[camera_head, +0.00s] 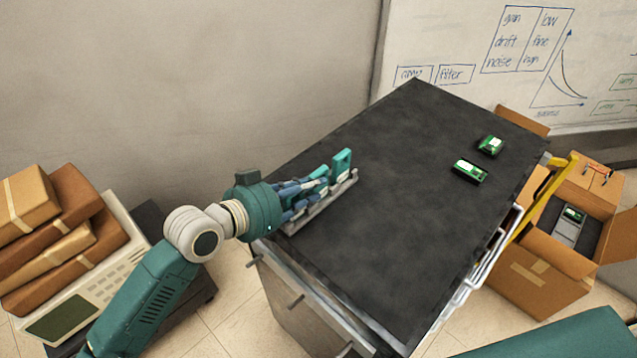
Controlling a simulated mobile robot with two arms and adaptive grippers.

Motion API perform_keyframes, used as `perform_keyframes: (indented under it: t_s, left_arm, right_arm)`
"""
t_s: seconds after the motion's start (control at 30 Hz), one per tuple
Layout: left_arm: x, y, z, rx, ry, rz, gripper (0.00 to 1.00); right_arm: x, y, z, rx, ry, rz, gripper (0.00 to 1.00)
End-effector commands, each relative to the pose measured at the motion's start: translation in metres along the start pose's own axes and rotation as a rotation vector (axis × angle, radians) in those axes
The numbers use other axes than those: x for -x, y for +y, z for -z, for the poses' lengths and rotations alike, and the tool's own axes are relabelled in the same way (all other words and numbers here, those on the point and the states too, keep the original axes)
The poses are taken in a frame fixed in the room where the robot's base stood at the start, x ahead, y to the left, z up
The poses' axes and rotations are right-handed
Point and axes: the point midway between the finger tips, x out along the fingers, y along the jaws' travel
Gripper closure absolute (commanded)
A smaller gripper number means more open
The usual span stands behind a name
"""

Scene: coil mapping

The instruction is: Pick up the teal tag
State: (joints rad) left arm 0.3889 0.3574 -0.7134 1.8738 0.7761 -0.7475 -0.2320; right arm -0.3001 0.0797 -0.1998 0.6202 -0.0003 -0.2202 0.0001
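The teal tag (342,160) stands upright at the far end of a narrow grey rack (345,187), which lies on the black tabletop near its left edge. My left gripper (318,182) reaches in from the left, low over the rack. Its fingertips are close to the near side of the tag. Blue pieces around the fingers blend with them, so I cannot tell whether the fingers are open or shut, or whether they touch the tag. My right gripper is out of view.
Two green circuit boards (470,171) lie on the far right of the black tabletop (400,250). The middle and front of the tabletop are clear. An open cardboard box (540,285) stands on the floor at right. Stacked brown boxes (55,240) stand at left.

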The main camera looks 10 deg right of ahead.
Motion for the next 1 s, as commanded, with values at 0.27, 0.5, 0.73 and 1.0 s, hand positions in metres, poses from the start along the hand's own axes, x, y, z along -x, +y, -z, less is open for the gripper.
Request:
perform_keyframes:
  t_s: [0.27,0.5,0.73,1.0]
  left_arm:
    - [-0.036,0.001,0.002,0.000,0.000,0.000,0.74]
    - [-0.038,0.000,0.001,-0.001,0.001,0.001,0.74]
    - [-0.038,0.000,0.001,0.000,0.000,0.000,0.99]
    - [-0.037,0.000,0.001,0.000,0.000,0.000,0.99]
  right_arm:
    - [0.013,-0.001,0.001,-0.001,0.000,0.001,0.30]
    - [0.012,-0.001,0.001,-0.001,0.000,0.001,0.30]
    - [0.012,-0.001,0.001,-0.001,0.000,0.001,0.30]
    - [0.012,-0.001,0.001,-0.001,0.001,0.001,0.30]
